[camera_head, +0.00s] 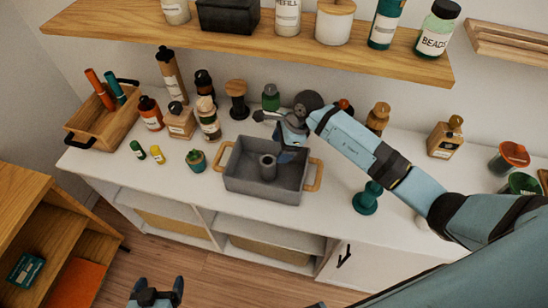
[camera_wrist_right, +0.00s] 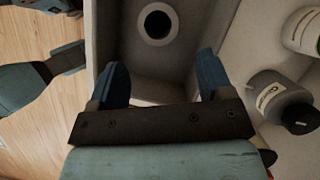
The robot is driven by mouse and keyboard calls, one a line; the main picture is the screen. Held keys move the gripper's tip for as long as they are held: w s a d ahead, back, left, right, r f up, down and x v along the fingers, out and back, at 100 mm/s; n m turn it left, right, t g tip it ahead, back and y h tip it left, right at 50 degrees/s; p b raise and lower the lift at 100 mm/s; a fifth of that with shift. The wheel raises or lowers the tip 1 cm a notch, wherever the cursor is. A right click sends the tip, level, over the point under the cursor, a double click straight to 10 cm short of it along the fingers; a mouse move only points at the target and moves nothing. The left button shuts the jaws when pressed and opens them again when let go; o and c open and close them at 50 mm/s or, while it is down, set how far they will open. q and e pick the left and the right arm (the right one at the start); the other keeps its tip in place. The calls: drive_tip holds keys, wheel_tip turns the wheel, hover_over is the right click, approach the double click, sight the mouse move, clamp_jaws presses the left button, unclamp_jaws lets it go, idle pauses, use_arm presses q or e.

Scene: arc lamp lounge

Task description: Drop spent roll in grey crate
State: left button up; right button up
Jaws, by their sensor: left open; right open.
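The grey crate (camera_head: 234,178) with wooden end handles stands on the white cabinet top. The spent roll (camera_head: 268,169), a short grey tube, stands upright inside it near the middle. In the right wrist view the roll (camera_wrist_right: 157,42) shows end-on, with a dark hole, beyond the fingertips and touching neither. My right gripper (camera_head: 287,155) is at the crate's back side, open and empty; its blue fingers (camera_wrist_right: 160,66) are spread in the wrist view. My left gripper (camera_head: 158,286) is open and empty, low in front of the cabinet, far from the crate.
Several bottles stand behind and left of the crate. A small potted cactus (camera_head: 196,161) is close to its left side, and a teal stand (camera_head: 367,198) is at its right. A wooden shelf (camera_head: 250,44) hangs above. A wooden caddy (camera_head: 104,121) is at the far left.

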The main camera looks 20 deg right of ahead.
drive_tip(key=s+a+r+m+t+y, duration=0.65)
drive_tip(key=s+a+m+y, duration=0.25)
drive_tip(key=a+m+y, duration=0.3)
drive_tip(key=s+d+f+n+t+h, duration=0.1)
drive_tip(key=s+d+f+n+h, duration=0.4)
drive_tip(key=n, duration=1.2)
drive_tip(key=s+d+f+n+t+h, duration=0.2)
drive_tip(key=s+d+f+n+h, duration=0.4)
drive_tip(key=n, duration=1.2)
drive_tip(key=shift+s+f+h, duration=1.1)
drive_tip(key=shift+s+f, duration=0.45)
drive_tip(key=shift+s, duration=0.55)
